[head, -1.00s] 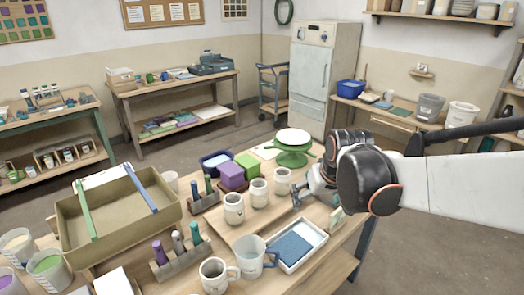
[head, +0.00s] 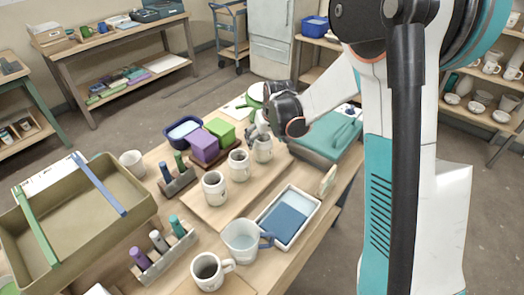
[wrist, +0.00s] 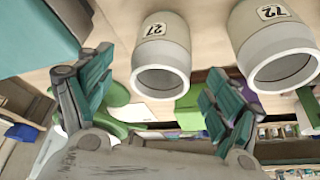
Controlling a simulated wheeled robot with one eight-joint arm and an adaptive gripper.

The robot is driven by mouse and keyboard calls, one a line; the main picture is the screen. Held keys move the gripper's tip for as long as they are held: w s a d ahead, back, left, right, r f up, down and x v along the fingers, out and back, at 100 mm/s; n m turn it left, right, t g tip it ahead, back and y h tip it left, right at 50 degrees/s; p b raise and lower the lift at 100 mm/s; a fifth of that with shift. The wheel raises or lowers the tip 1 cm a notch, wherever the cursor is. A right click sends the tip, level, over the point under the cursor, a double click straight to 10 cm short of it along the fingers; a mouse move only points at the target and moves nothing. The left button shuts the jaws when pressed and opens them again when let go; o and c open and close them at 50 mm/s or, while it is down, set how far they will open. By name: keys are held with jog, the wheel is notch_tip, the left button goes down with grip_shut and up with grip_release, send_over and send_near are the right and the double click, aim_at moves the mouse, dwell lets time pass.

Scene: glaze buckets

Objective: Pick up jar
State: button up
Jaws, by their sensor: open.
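Three pale jars stand upright in a slanting row on a wooden board: a near jar (head: 214,190), a middle jar (head: 238,166) and a far jar (head: 263,149). My gripper (head: 256,128) is at the far end of the row, close behind and above the far jar; its fingers are partly hidden in the head view. In the wrist view my gripper (wrist: 157,66) is open, with its teal-padded fingers spread apart. One labelled jar (wrist: 161,72) appears between them, its mouth toward the picture's bottom. A second labelled jar (wrist: 275,62) is beyond the right finger. Contact cannot be told.
Purple (head: 204,147) and green (head: 219,131) blocks sit left of the jars. A white tray (head: 262,212), a clear jug (head: 240,240) and a mug (head: 209,271) stand nearer. A teal case-like thing (head: 325,138) lies right of the far jar.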

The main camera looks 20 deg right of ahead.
jog(key=b+x, duration=0.3)
jog(key=x, duration=0.5)
jog(key=shift+a+f, duration=0.1)
jog(key=shift+f, duration=0.15)
jog(key=shift+r, duration=0.1)
jog(key=c, duration=1.4)
